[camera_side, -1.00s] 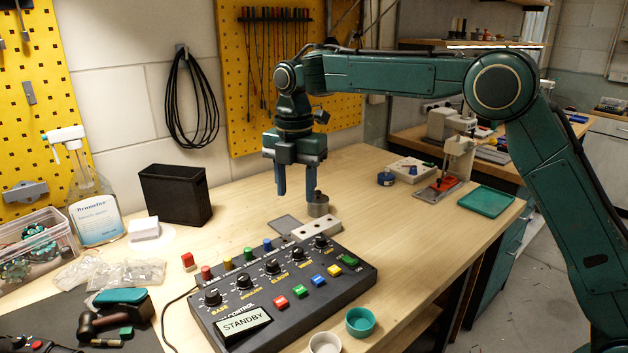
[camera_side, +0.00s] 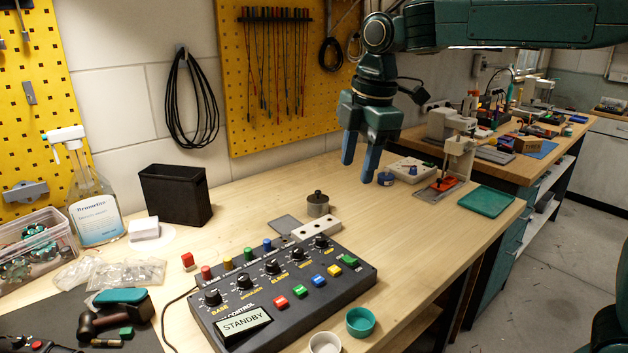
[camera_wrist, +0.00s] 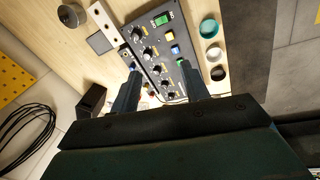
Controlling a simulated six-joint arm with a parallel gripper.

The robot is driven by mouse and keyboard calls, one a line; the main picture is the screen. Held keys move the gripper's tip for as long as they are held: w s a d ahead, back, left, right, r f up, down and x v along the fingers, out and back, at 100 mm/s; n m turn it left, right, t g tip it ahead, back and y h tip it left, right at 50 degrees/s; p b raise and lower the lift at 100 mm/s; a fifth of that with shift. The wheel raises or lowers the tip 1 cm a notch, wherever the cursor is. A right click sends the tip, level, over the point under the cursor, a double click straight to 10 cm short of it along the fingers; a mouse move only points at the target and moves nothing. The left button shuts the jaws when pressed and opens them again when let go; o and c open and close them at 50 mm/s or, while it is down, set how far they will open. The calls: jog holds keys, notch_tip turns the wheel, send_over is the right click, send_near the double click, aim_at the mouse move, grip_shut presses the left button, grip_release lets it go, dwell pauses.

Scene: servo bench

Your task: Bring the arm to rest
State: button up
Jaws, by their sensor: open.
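My gripper (camera_side: 358,166) is green with two blue fingers. It hangs in the air above the back of the wooden bench (camera_side: 420,235), with its fingers pointing down. The fingers are apart with nothing between them. In the wrist view my gripper (camera_wrist: 162,85) also shows its two fingers spread, with the control box behind them. The black control box (camera_side: 362,287) lies on the bench with knobs, coloured buttons and a display reading STANDBY. A grey metal weight with a knob (camera_side: 318,206) stands on the bench, below and left of my gripper, apart from it.
A white block with holes (camera_side: 316,229) lies behind the control box. A teal cup (camera_side: 360,321) and a white cup (camera_side: 324,343) stand at its front. A black bin (camera_side: 176,195) and a spray bottle (camera_side: 95,205) stand at left. A teal tray (camera_side: 487,201) lies at right.

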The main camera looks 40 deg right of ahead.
jog(key=s+d+f+m+t, duration=0.2)
jog(key=s+m, duration=0.5)
jog(key=s, duration=0.5)
jog(key=s+d+f+m+t, duration=0.1)
jog(key=s+d+f+m, duration=0.2)
jog(key=s+m, duration=0.5)
jog(key=s+d, duration=0.1)
jog(key=s, duration=0.3)
jog(key=shift+s+m+t, duration=0.3)
jog(key=shift+s+t, duration=0.05)
jog(key=shift+t, duration=0.05)
